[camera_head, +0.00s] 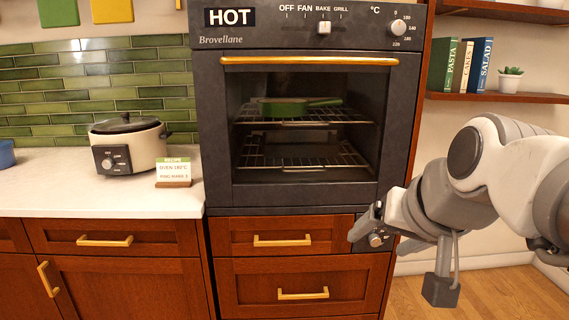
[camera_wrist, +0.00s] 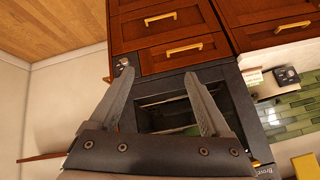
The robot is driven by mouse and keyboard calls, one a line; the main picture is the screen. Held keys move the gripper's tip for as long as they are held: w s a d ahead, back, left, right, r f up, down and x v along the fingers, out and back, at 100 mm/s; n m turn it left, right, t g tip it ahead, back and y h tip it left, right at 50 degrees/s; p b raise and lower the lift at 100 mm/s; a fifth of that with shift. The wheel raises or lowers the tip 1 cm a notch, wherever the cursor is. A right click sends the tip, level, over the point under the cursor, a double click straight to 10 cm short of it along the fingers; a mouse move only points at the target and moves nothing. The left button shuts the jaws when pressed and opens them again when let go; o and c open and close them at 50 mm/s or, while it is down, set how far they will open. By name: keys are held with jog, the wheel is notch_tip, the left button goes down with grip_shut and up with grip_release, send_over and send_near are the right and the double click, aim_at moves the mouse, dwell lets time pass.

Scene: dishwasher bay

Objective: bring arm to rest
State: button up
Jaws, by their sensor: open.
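My arm reaches in from the right in the head view. My gripper (camera_head: 379,241) is in front of the lower right corner of the oven, near a small knob on a dark panel. In the wrist view my gripper (camera_wrist: 159,73) shows two fingers spread apart with nothing between them. The fingers overlap the oven front in that view; I cannot tell the exact gap to it.
The dark oven (camera_head: 215,130) has a brass handle (camera_head: 310,61) and a green pan (camera_head: 285,106) on its upper rack. Wooden drawers (camera_head: 300,275) are below. A cooker (camera_head: 140,148) and recipe card (camera_head: 174,171) stand on the left counter. Open floor lies lower right.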

jog(key=s+f+n+g+h, duration=0.1)
jog(key=s+f+n+g, duration=0.15)
jog(key=s+f, duration=0.7)
notch_tip(320, 180, up, 18)
jog(key=p, duration=1.8)
jog(key=shift+w+f, duration=0.15)
